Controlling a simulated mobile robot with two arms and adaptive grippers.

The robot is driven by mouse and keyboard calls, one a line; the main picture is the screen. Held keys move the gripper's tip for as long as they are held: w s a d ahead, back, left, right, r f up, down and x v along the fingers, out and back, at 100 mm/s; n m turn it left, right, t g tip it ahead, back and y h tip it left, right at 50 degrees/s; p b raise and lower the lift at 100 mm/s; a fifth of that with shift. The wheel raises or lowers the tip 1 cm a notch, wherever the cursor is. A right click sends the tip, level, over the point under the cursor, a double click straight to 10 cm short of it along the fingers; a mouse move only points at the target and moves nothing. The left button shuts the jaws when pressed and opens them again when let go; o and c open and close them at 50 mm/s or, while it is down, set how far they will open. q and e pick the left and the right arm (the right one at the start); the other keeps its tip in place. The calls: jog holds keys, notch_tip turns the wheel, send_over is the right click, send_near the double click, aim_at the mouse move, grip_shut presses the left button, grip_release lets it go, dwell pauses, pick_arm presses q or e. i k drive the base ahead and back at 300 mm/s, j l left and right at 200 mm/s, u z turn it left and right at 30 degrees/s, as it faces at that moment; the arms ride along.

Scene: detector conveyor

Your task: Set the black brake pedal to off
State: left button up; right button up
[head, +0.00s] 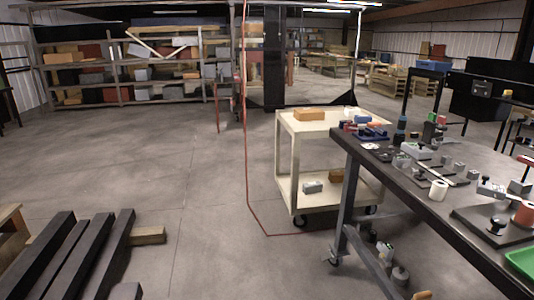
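I cannot make out a black brake pedal for certain in the head view. The beige two-tier cart (317,124) stands on dark casters, one of them at its near corner (299,221). The dark workbench (400,190) also has a caster (335,261) under its near leg. Both casters are too small to show any pedal or its setting. Neither of my grippers is in view.
Small parts, a white roll (438,190) and a green tray (521,262) lie on the workbench at right. Dark beams (75,255) lie at the lower left. A red line (245,130) hangs down and runs along the floor. The middle floor is clear. Loaded shelves (120,95) stand behind.

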aim_at(325, 256)
jog(key=i+j+z, duration=0.1)
jog(key=i+z, duration=0.2)
jog(key=i, duration=0.25)
jog(key=i+j+z, duration=0.35)
jog(key=i, duration=0.2)
jog(key=i+j+z, duration=0.3)
jog(key=i, duration=0.2)
